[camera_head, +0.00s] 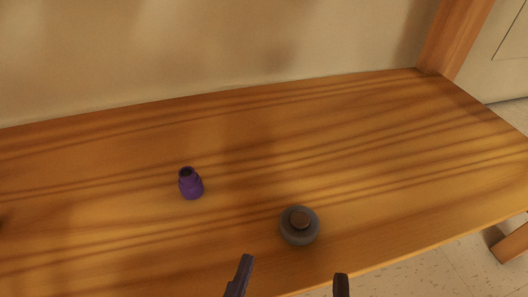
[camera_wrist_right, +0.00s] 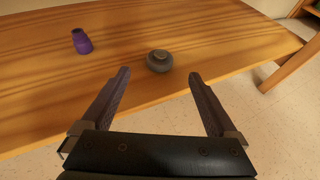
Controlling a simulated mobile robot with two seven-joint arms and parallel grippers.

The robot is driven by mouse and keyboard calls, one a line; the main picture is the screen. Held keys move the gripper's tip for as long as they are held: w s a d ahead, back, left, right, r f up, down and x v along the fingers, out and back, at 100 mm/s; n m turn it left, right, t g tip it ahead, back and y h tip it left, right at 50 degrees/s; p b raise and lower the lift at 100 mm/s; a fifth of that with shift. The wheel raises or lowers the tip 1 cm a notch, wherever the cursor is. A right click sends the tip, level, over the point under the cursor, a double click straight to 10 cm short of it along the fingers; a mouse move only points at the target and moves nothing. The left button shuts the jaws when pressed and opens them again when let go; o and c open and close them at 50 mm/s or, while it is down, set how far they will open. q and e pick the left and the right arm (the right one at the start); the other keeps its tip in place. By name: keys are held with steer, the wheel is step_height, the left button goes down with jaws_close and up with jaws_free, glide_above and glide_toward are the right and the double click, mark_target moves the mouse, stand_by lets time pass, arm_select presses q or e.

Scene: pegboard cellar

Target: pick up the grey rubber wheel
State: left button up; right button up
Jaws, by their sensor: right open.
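The grey rubber wheel (camera_head: 312,230) lies flat on the wooden table near its front edge, with a brown centre on top. It also shows in the right wrist view (camera_wrist_right: 159,66), just beyond and between my fingertips. My right gripper (camera_head: 293,268) is open and empty, at the table's front edge on the near side of the wheel. Its two dark fingers show in the right wrist view (camera_wrist_right: 158,73), apart and not touching the wheel. My left gripper is not in view.
A small purple bottle-shaped thing (camera_head: 191,184) stands left of and behind the wheel, and also shows in the right wrist view (camera_wrist_right: 82,42). The wooden table (camera_head: 380,150) is otherwise largely clear. A pale wall (camera_head: 200,50) runs behind it, with a wooden post at the right.

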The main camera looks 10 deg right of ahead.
mark_target(300, 227)
steer(key=b+x, duration=0.1)
steer(key=x, duration=0.7)
steer(key=shift+d, duration=0.1)
steer(key=shift+w, duration=0.3)
steer(key=shift+s, duration=0.1)
steer(key=c, duration=1.4)
steer(key=shift+c, duration=0.2)
